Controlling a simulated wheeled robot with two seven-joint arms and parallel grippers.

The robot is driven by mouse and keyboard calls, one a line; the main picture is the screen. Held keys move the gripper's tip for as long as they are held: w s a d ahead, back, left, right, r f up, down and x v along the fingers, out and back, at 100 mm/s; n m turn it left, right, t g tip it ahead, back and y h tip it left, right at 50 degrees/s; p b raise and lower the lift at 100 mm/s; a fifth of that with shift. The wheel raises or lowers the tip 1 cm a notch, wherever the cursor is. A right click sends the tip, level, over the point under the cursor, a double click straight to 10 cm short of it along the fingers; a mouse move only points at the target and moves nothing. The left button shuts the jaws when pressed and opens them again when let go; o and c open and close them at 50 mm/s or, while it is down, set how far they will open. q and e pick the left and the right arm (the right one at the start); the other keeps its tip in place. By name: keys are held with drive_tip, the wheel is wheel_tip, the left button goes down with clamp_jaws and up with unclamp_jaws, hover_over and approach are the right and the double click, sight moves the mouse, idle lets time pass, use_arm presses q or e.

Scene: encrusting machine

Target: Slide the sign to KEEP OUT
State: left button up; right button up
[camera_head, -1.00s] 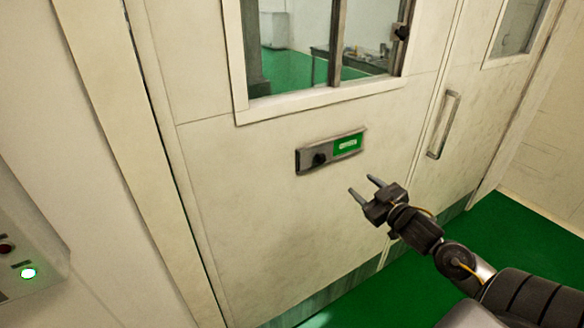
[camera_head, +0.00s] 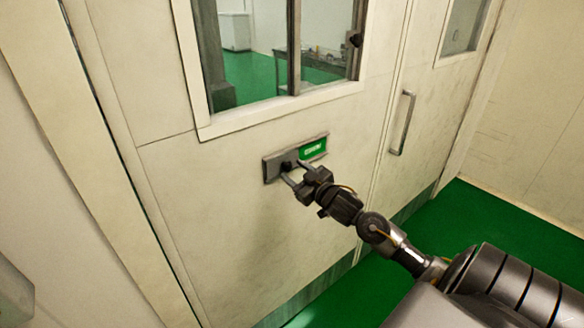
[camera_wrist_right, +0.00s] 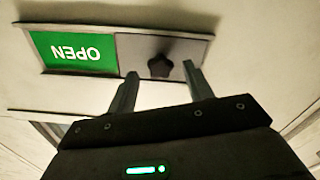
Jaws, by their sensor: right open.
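The sliding sign (camera_head: 312,148) is mounted on the door below its window. Its green right part is uncovered, and a grey slider plate (camera_head: 272,167) with a dark knob (camera_head: 288,166) covers the left part. In the right wrist view the sign (camera_wrist_right: 80,54) appears upside down and its green panel reads OPEN. The dark star-shaped knob (camera_wrist_right: 160,66) sits on the grey plate there. My right gripper (camera_head: 290,174) is open at the sign. Its two fingertips (camera_wrist_right: 161,75) are on either side of the knob; contact cannot be told. My left gripper is not in view.
The pale door (camera_head: 225,215) has a framed window (camera_head: 262,50) above the sign. A second door to the right has a vertical handle (camera_head: 403,122). Green floor (camera_head: 470,225) lies at the lower right, and a grey box edge (camera_head: 14,295) is at the lower left.

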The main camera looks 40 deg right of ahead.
drive_tip(key=shift+w, duration=0.65)
clamp_jaws()
